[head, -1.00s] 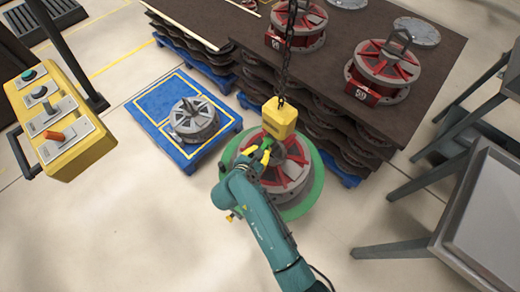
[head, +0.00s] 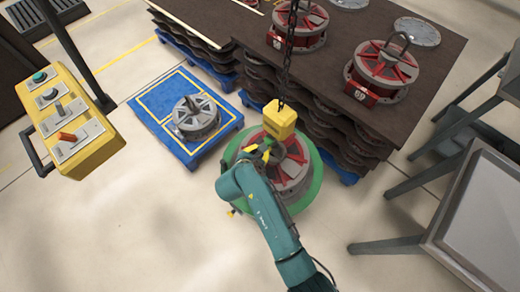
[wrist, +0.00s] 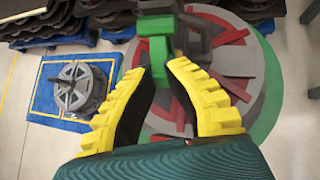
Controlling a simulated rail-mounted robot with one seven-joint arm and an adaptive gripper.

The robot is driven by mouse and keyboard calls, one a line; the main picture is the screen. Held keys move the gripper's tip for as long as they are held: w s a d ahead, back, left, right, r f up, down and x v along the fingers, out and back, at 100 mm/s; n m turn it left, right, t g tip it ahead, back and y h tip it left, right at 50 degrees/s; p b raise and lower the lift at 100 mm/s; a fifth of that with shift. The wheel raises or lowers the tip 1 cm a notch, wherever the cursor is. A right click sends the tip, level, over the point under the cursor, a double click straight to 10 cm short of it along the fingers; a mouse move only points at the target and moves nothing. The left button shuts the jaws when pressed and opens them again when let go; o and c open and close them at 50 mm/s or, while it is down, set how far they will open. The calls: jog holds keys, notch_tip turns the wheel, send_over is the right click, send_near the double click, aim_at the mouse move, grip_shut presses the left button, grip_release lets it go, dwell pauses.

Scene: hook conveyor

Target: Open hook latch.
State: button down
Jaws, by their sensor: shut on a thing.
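The yellow hook block (head: 280,119) hangs on a dark chain (head: 291,50) above a red and grey round part (head: 294,170) lying on a green disc (head: 312,195). The green hook latch (wrist: 158,48) shows at the top centre of the wrist view, below the hook block. My gripper (head: 262,153) is beside the hook, just under the block. In the wrist view, the yellow fingers of my gripper (wrist: 160,62) close around the lower part of the latch. The hook itself is mostly hidden behind my gripper and the latch.
A blue pallet (head: 150,104) with a grey wheel (head: 196,116) stands to the left. A yellow control box (head: 72,125) is at the far left. Stacked dark sheets (head: 430,95) carry red parts behind. A grey metal table (head: 490,215) stands right.

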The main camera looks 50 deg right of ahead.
jog(key=shift+s+a+r+y+p, duration=0.15)
jog(key=shift+a+r+y+p, duration=0.3)
jog(key=shift+p, duration=0.95)
jog(key=shift+d+r+y+p, duration=0.1)
jog(key=shift+r+y+p, duration=0.25)
jog(key=shift+p, duration=0.3)
jog(key=shift+r+y+p, duration=0.25)
jog(key=shift+y+p, duration=0.05)
jog(key=shift+p, duration=0.4)
jog(key=shift+f, duration=0.1)
jog(key=r+p, duration=0.1)
jog(key=p, duration=0.1)
jog(key=a+r+y+p, duration=0.1)
jog(key=r+p, duration=0.1)
jog(key=p, duration=0.1)
jog(key=shift+w+a+m+y, duration=0.1)
jog(key=shift+w+m+y, duration=0.1)
jog(key=shift+m+y, duration=0.1)
jog(key=shift+w+a+r+y+p, duration=0.2)
jog(key=shift+r+y+p, duration=0.3)
jog(key=shift+p, duration=2.7)
